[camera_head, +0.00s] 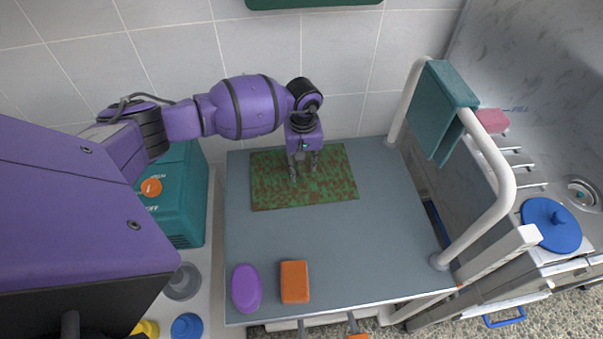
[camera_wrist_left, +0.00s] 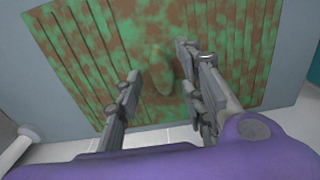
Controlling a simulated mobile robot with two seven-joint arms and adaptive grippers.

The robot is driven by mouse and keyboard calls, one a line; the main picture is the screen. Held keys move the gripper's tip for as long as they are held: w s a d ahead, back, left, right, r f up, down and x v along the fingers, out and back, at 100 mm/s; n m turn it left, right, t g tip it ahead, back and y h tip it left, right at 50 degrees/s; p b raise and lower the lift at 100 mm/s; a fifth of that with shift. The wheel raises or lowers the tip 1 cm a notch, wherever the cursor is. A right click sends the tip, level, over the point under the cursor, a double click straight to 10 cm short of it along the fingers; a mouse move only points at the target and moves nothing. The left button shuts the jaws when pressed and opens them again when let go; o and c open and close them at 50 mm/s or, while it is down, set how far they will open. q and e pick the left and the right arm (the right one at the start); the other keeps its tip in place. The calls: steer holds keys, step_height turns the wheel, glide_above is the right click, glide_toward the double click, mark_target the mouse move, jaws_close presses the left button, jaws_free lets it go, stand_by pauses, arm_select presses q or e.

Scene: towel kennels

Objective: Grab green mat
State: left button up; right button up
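The green mat (camera_head: 330,181), mottled with brown, lies flat on the grey-blue tabletop (camera_head: 345,245) near the wall. It also fills much of the left wrist view (camera_wrist_left: 110,40), where ridges and a small raised bump show between the fingers. My left gripper (camera_head: 304,174) points down over the middle of the mat. In the left wrist view my left gripper (camera_wrist_left: 160,80) has its fingers apart with nothing held between them. I cannot tell whether the fingertips touch the mat. My right gripper is not in view.
A purple oval block (camera_head: 246,288) and an orange block (camera_head: 294,282) lie at the table's front left. A white rail (camera_head: 497,168) with a teal towel (camera_head: 442,105) stands along the right side. A teal box (camera_head: 180,205) is left of the table. The table's middle is clear.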

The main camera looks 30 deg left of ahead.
arm_select(q)
steer(key=shift+f, duration=0.25)
jaws_close()
steer(key=shift+r, duration=0.15)
